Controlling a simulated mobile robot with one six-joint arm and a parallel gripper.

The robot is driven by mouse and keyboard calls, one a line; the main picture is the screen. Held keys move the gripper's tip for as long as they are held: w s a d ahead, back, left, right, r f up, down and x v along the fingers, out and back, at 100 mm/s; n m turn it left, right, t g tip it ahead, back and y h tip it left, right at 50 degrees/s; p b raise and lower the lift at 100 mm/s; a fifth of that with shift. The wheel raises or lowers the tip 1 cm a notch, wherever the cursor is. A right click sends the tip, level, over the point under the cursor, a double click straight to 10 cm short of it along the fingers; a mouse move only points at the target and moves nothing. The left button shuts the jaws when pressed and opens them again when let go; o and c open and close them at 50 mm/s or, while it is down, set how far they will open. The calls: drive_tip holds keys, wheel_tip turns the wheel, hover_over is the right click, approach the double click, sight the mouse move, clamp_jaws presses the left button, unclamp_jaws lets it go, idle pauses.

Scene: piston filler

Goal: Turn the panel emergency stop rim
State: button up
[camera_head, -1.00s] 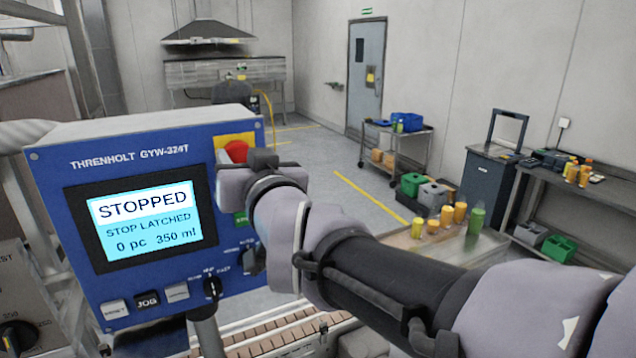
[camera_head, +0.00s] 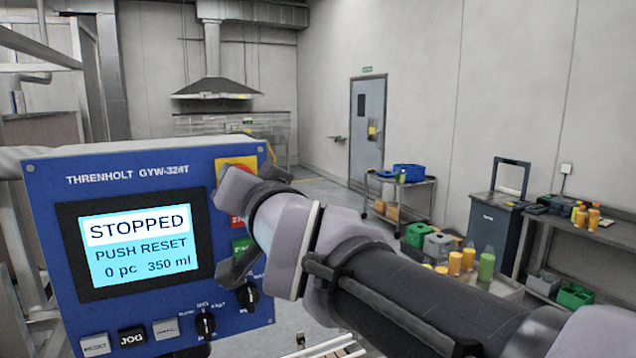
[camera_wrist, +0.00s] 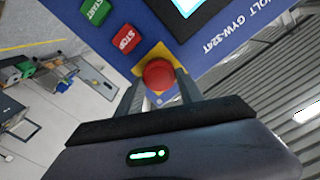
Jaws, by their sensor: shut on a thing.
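The emergency stop is a red mushroom button (camera_wrist: 159,74) on a yellow plate (camera_wrist: 138,71) at the corner of the blue control panel (camera_head: 100,168). In the wrist view my gripper (camera_wrist: 160,82) has one finger on each side of the red button and is shut on its rim. In the head view my arm hides most of the button, and the yellow plate shows above it. The panel screen (camera_head: 138,244) reads STOPPED, PUSH RESET, 0 pc, 350 ml.
A red STOP button (camera_wrist: 126,39) and a green START button (camera_wrist: 95,11) sit close to the emergency stop. RESET (camera_head: 95,345) and JOG (camera_head: 132,336) buttons and a selector knob (camera_head: 205,323) line the panel's bottom. A side table with bottles (camera_head: 487,264) stands right.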

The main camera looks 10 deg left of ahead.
drive_tip(key=o, duration=1.4)
drive_tip(key=p+v, duration=0.5)
drive_tip(key=v, duration=1.2)
drive_tip(key=shift+s, duration=0.2)
drive_tip(key=shift+f, duration=0.1)
